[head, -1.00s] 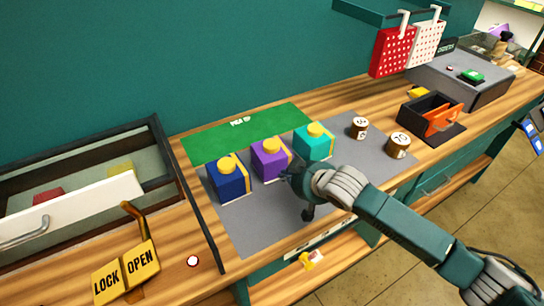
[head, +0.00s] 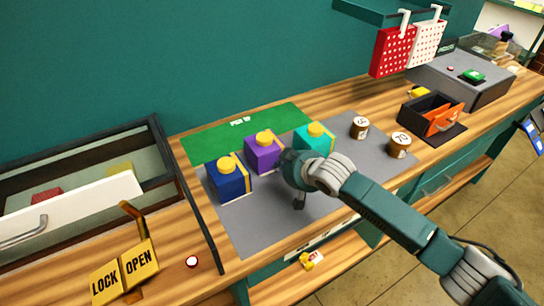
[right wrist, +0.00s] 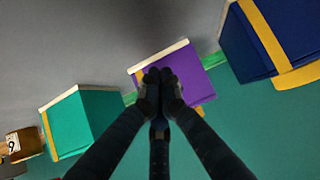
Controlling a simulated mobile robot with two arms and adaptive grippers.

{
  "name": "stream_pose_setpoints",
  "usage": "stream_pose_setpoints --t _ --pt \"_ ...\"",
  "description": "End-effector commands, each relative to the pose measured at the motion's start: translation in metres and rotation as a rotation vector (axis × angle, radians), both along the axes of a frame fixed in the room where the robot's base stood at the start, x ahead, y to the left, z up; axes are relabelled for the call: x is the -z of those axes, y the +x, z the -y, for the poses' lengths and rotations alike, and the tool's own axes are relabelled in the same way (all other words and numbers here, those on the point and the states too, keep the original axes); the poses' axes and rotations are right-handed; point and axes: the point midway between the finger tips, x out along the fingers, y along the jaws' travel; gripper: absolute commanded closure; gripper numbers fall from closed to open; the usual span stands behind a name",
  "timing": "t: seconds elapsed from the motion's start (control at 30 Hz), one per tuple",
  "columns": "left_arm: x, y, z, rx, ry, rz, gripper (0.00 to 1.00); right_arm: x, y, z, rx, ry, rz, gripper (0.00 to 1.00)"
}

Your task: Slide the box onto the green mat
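The purple box (head: 262,156), with a yellow knob on top and a yellow stripe, stands upright between a blue box (head: 229,182) and a teal box (head: 313,141). The green mat (head: 215,138) lies behind the boxes; the purple box's back covers part of its near edge in the head view. My right gripper (head: 285,160) is at the near side of the purple box. In the right wrist view its fingers (right wrist: 160,84) are together, in front of the purple box (right wrist: 188,72); contact is hard to tell. My left gripper is not in view.
A grey mat (head: 265,215) lies under the boxes. Two brown labelled cylinders (head: 399,145) stand to the right, near a black tray with an orange part (head: 441,120). A glass-topped case (head: 75,175) and LOCK/OPEN sign (head: 125,272) are left.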

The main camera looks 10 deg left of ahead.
Motion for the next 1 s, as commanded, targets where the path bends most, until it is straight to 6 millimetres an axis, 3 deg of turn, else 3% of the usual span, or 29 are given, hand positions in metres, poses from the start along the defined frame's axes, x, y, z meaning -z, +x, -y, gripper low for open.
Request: stream_pose_setpoints --t 1.0 --pt "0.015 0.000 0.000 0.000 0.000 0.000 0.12 0.000 0.030 -0.025 0.000 0.000 0.000 1.00"
